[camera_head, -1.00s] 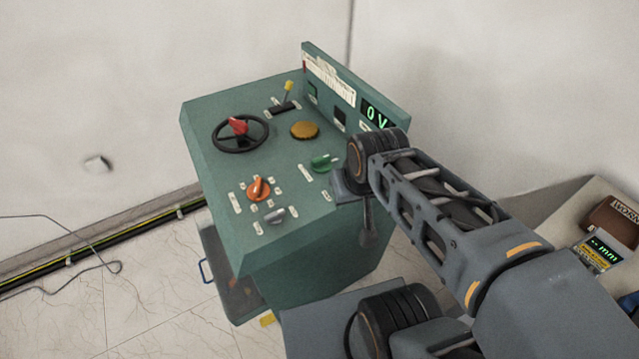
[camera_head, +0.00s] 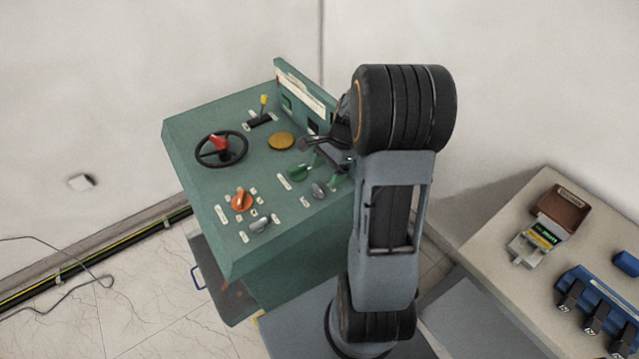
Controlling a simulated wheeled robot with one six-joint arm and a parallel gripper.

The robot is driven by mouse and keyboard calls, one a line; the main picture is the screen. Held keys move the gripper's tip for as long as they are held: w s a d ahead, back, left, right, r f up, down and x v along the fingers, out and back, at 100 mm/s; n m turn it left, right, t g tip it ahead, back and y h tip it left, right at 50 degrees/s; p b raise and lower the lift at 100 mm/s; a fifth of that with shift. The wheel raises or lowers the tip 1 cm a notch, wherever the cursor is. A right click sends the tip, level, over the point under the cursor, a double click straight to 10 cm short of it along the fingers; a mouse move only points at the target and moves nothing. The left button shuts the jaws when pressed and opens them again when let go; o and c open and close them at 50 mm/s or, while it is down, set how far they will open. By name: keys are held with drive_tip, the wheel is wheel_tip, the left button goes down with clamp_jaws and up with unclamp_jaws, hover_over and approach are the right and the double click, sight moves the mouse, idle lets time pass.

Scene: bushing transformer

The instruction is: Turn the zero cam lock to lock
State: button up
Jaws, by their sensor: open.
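The green control cabinet (camera_head: 200,180) carries several controls on its sloping top. I cannot read the labels, so I cannot tell which control is the zero cam lock. A silver-grey knob (camera_head: 260,225) sits at the front edge beside an orange knob (camera_head: 242,201). A second grey knob (camera_head: 319,190) sits to the right, near a green knob (camera_head: 299,173). My gripper (camera_head: 312,154) is open and empty over the back right of the top, near the green knob. My arm hides the cabinet's right side.
A black handwheel (camera_head: 222,149) with a red handle, an amber dome (camera_head: 281,141) and a yellow-tipped lever (camera_head: 263,107) stand further back on the cabinet. A bench (camera_head: 480,245) at right holds a brown-lidded instrument (camera_head: 559,215) and a blue rack (camera_head: 603,310).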

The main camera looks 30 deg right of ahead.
sight(319, 188)
drive_tip(key=shift+x, duration=2.85)
drive_tip(key=shift+c, duration=0.3)
drive_tip(key=c, duration=0.9)
